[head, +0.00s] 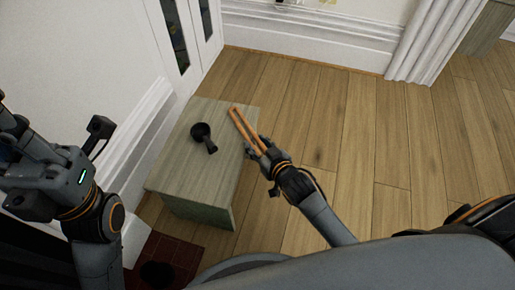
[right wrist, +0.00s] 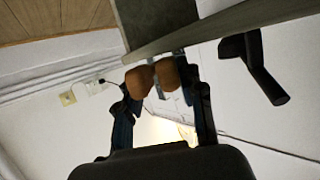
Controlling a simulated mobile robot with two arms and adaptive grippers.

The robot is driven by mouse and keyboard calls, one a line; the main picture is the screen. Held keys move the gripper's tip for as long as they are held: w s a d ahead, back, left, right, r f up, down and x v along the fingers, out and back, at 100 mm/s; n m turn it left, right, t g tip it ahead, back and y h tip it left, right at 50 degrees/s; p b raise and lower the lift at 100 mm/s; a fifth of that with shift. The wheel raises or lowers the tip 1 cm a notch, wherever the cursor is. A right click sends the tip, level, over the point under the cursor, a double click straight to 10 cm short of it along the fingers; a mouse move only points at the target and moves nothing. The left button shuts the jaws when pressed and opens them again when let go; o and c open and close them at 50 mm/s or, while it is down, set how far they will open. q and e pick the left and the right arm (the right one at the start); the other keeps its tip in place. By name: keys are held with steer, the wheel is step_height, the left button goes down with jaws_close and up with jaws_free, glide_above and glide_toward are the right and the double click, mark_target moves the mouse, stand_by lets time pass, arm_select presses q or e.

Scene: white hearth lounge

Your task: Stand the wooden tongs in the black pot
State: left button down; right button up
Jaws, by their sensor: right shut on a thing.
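The wooden tongs (head: 238,121) are orange-brown, with two long arms, and reach from my right gripper (head: 257,149) over the right edge of the small table. My right gripper is shut on them; in the right wrist view their rounded brown ends (right wrist: 138,82) show between the fingers (right wrist: 163,92). The black pot (head: 200,131), small with a handle, stands on the tabletop left of the tongs, apart from them. It also shows in the right wrist view (right wrist: 235,46). Its inside is too dark to make out. My left gripper (head: 55,118) is open and empty at the left, partly cut off by the frame.
The small grey-green wooden table (head: 180,173) stands near the white wall and glazed door (head: 178,35). Bare tabletop surrounds the pot. Open plank floor (head: 340,130) lies to the right. Dark red tiles (head: 175,252) lie in front of the table.

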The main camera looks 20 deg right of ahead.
steer(key=shift+f, duration=0.1)
steer(key=shift+f, duration=0.5)
steer(key=o, duration=1.2)
steer(key=shift+s+f, duration=0.1)
steer(key=shift+f, duration=0.1)
